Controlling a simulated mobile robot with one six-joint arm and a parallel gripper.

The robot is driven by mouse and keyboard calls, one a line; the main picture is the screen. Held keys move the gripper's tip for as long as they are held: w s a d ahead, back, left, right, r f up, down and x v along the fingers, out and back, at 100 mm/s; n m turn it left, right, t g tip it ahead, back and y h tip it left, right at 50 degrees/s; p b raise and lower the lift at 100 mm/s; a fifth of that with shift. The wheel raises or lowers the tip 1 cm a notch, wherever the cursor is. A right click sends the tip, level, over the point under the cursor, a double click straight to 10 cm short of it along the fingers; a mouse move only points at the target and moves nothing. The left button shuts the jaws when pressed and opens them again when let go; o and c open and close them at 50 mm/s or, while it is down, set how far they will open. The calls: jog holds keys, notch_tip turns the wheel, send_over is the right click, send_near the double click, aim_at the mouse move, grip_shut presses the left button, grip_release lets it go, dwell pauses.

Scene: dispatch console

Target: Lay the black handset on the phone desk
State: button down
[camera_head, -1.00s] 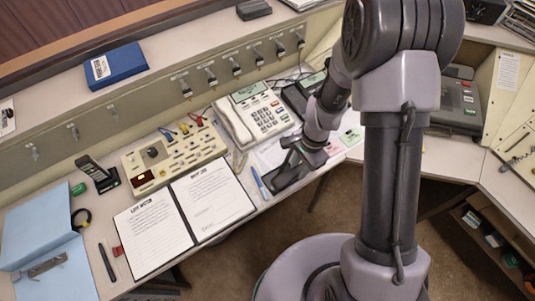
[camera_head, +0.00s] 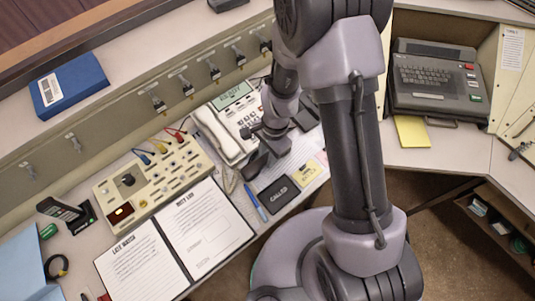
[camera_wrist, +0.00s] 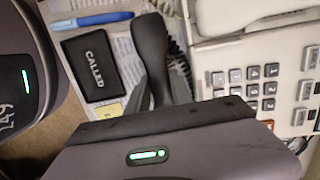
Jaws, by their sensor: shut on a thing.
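The black handset (camera_wrist: 151,48) stands out between the two grey fingers of my gripper (camera_wrist: 160,92) in the wrist view. My gripper is shut on its near end. In the head view the handset (camera_head: 256,163) shows as a dark shape below my gripper (camera_head: 268,143), over the left desk (camera_head: 222,262). It is beside the cream desk phone (camera_head: 222,135) and the black pad marked CALLED (camera_head: 280,194). I cannot tell whether the handset touches the desk. My arm hides part of the desk behind it.
A blue pen (camera_head: 256,203), an open log book (camera_head: 205,228) and a cream switch panel (camera_head: 150,180) lie nearby. A grey keyboard machine (camera_head: 438,80) is on the right desk. The desk's front edge is close.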

jog(key=c, duration=1.1)
grip_release()
jog(key=shift+w, duration=0.1)
jog(key=d+r+n+t+p, duration=0.1)
jog(key=d+r+p, duration=0.15)
jog(key=r, duration=1.05)
jog(key=d+r+n+t+p, duration=0.1)
jog(key=r+p, duration=0.3)
jog(key=r, duration=0.9)
jog(key=s+d+r+n+t, duration=0.1)
jog(key=s+r, duration=0.2)
jog(key=r, duration=0.1)
jog(key=s+d+r+n+t, duration=0.1)
jog(key=s+r+n+t, duration=0.1)
jog(key=s+r, duration=0.2)
jog(key=s+d+r+n+t, duration=0.1)
jog(key=s+r, duration=0.3)
jog(key=r, duration=0.1)
jog(key=shift+s+d+r+n+t+y, duration=0.2)
jog(key=shift+r+n+t+y, duration=0.1)
jog(key=shift+n+t, duration=0.1)
